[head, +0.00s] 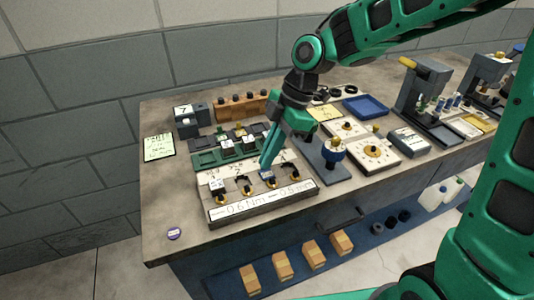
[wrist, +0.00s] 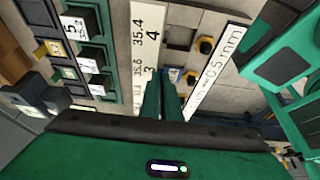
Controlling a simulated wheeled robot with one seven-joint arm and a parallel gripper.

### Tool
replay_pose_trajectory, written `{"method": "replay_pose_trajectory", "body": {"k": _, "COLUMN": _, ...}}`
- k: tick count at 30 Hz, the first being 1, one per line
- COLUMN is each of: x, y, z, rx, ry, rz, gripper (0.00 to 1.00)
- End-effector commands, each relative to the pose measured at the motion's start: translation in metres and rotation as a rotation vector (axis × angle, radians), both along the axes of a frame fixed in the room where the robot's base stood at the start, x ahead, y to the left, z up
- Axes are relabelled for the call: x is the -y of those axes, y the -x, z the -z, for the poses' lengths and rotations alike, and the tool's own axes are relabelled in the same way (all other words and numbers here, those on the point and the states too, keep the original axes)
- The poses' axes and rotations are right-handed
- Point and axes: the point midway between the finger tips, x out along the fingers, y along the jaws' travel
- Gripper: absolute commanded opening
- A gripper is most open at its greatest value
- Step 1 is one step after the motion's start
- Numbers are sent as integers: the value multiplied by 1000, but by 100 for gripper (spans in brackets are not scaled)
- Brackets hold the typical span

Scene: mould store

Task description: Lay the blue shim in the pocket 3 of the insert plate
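The insert plate (head: 238,212) is a pale board with numbered pockets in a row, black-and-yellow knobs along them and a printed strip in front. It also shows in the wrist view (wrist: 207,28). My gripper (head: 266,168) points down at pocket 3, its two green fingers close together. The blue shim (head: 267,175) is at the fingertips, at pocket 3; its blue edge shows beside the tips in the wrist view (wrist: 173,74). The fingers appear shut on it. They hide most of the pocket, so I cannot tell whether the shim touches its floor.
A green rack (head: 206,158) with labelled slots stands behind the plate. A small round item (head: 174,234) lies near the front left edge, where the bench is clear.

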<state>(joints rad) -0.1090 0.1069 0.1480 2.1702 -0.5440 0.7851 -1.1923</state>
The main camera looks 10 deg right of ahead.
Motion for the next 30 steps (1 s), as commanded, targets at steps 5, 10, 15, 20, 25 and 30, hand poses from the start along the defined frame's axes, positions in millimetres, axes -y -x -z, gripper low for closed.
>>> {"method": "replay_pose_trajectory", "body": {"k": 5, "x": 0, "y": 0, "z": 0, "rx": 0, "ry": 0, "rz": 0, "gripper": 0}}
{"method": "replay_pose_trajectory", "body": {"k": 10, "x": 0, "y": 0, "z": 0, "rx": 0, "ry": 0, "rz": 0, "gripper": 0}}
{"method": "replay_pose_trajectory", "body": {"k": 15, "x": 0, "y": 0, "z": 2, "rx": -1, "ry": 0, "rz": 0, "gripper": 0}}
{"method": "replay_pose_trajectory", "body": {"k": 20, "x": 0, "y": 0, "z": 5, "rx": -1, "ry": 0, "rz": 0, "gripper": 0}}
{"method": "replay_pose_trajectory", "body": {"k": 25, "x": 0, "y": 0, "z": 8, "rx": -2, "ry": 1, "rz": -1, "gripper": 0}}
{"method": "replay_pose_trajectory", "body": {"k": 30, "x": 0, "y": 0, "z": 11, "rx": -2, "ry": 1, "rz": 0, "gripper": 0}}
